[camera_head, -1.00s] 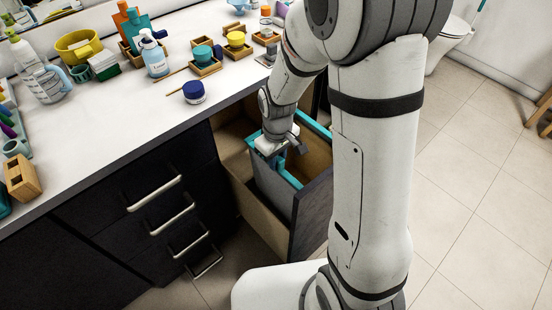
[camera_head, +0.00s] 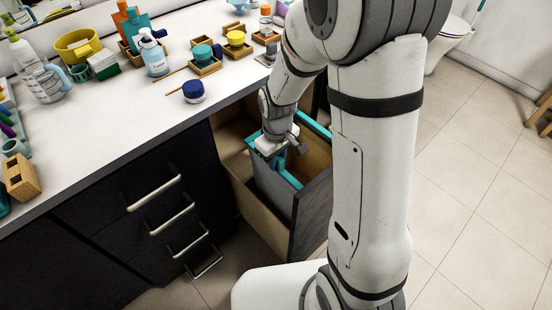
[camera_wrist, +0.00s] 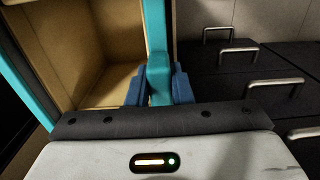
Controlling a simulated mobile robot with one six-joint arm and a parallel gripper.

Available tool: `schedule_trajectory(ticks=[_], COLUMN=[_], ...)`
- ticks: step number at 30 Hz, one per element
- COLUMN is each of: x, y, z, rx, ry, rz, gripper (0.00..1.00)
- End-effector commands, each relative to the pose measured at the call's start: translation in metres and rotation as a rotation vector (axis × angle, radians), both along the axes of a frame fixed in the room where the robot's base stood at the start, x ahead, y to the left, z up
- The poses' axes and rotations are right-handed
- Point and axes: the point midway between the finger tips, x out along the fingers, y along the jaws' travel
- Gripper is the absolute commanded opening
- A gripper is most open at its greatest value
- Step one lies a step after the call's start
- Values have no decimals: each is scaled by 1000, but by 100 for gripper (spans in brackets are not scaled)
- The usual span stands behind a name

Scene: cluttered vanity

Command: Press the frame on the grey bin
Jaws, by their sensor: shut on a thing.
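The teal frame (camera_head: 317,124) is a rim along the top of the grey bin (camera_head: 272,190), inside the pulled-out drawer unit. My gripper (camera_head: 292,150) is at the top of the bin, pointing down. In the wrist view, my gripper (camera_wrist: 160,88) has its blue fingers shut on a bar of the teal frame (camera_wrist: 156,40). Another side of the frame runs along the left of that view. My arm and hand hide part of the frame, and I cannot tell whether it sits fully down on the bin.
The pull-out's dark front panel (camera_head: 312,215) stands in front of the bin. Closed drawers with metal handles (camera_head: 154,193) are to the left. The countertop (camera_head: 120,125) above holds bottles, jars and wooden trays.

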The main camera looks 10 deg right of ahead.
Motion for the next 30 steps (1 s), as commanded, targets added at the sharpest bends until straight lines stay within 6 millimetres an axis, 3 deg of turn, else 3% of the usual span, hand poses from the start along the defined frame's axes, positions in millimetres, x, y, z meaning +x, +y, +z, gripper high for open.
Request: schedule_trajectory(ticks=[14, 15, 23, 28, 30], x=[0, 0, 0, 0, 0], y=[0, 0, 0, 0, 0], z=[0, 0, 0, 0, 0], rx=[0, 0, 0, 0, 0], ry=[0, 0, 0, 0, 0], rz=[0, 0, 1, 1, 1], gripper=[0, 22, 43, 45, 50])
